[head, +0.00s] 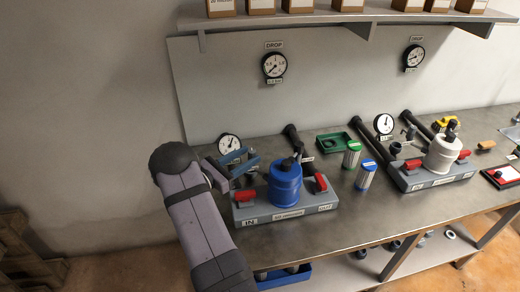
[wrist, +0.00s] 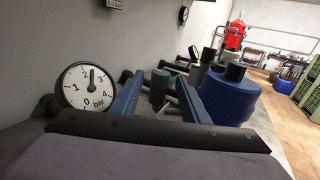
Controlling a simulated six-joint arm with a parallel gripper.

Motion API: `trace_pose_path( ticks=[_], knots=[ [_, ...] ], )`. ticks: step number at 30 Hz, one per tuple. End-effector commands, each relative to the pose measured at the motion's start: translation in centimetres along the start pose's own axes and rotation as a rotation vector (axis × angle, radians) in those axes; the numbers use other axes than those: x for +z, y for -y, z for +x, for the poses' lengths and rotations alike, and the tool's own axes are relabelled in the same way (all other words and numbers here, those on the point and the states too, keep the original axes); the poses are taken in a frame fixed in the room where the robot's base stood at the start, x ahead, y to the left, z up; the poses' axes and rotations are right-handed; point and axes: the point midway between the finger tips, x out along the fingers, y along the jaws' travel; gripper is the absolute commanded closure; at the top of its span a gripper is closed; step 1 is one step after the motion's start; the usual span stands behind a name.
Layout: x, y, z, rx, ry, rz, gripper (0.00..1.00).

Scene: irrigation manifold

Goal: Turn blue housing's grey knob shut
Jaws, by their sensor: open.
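The blue housing (head: 285,187) stands upright on a grey base in the head view, and its blue side (wrist: 228,98) shows at the right in the wrist view. My gripper (head: 246,159) is open just left of the housing, above the base's left rear. In the wrist view its two blue fingers (wrist: 158,82) stand apart. A dark grey knob-like part (wrist: 158,88) appears between and beyond them; I cannot tell whether they touch it. In the head view my gripper hides that spot.
Red levers (head: 245,197) (head: 320,183) flank the housing. A pressure gauge (head: 229,143) stands close behind my gripper, its dial (wrist: 90,86) at the left in the wrist view. Green (head: 351,154) and blue (head: 366,175) canisters and a white housing (head: 443,154) stand to the right.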

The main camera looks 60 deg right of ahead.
Motion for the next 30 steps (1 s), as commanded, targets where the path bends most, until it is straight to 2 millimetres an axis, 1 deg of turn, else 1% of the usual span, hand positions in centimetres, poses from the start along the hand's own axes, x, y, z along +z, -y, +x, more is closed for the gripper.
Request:
trace_pose_path(
  ticks=[6, 12, 18, 26, 29, 30],
  knots=[
    [0.2, 0.1, 2.9, -0.003, 0.0, -0.001, 0.59],
    [0.2, 0.1, 5.2, -0.003, 0.0, 0.0, 0.59],
    [0.1, 0.0, 6.2, 0.0, 0.0, -0.001, 0.59],
    [0.0, 0.0, 6.3, 0.001, 0.0, 0.0, 0.59],
    [0.0, 0.0, 6.3, 0.001, 0.0, 0.0, 0.8],
    [0.0, 0.0, 6.2, 0.001, 0.0, 0.0, 0.9]
  ],
)
